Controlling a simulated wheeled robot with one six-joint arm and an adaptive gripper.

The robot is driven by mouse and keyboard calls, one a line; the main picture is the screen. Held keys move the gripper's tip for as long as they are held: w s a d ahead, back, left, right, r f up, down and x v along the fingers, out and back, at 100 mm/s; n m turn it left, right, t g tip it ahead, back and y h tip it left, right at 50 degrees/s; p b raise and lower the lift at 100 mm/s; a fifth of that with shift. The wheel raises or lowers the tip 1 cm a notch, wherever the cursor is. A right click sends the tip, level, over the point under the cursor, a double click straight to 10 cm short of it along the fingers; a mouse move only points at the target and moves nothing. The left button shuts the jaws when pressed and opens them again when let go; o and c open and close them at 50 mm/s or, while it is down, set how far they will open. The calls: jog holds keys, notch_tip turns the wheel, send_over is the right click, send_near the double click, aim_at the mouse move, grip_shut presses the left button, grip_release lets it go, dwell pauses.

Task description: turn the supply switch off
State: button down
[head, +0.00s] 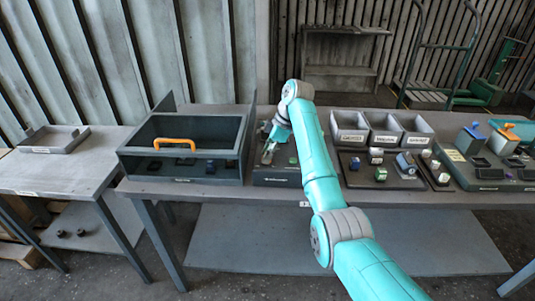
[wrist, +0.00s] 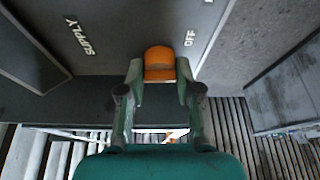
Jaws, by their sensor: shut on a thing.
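The supply switch's orange handle (wrist: 159,60) shows in the wrist view on a dark grey panel (wrist: 120,55). White lettering reads "SUPPLY" to its left and "OFF" just to its upper right. My gripper (wrist: 161,76) has one finger on each side of the orange handle and is shut on it. The handle's lower part is partly hidden by the fingers. In the head view my gripper (head: 268,148) is over the dark unit (head: 283,181) at the middle of the bench, and I cannot make out the switch there.
A dark box with an orange handle (head: 175,142) stands left of my gripper. Grey bins (head: 383,131) and small parts are to the right. A side table with a shallow tray (head: 53,140) is at far left. A green trolley (head: 438,60) stands behind.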

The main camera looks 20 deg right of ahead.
jog(key=n+g, duration=0.1)
jog(key=n, duration=0.2)
jog(key=shift+w+n, duration=0.1)
jog(key=shift+n, duration=0.2)
jog(key=shift+n+g, duration=1)
jog(key=shift+n, duration=0.9)
jog(key=shift+f+n+h, duration=0.1)
jog(key=shift+n+h, duration=0.2)
jog(key=shift+n, duration=0.1)
jog(key=c, duration=0.8)
grip_release()
notch_tip(320, 180, up, 10)
jog(key=shift+r, duration=0.1)
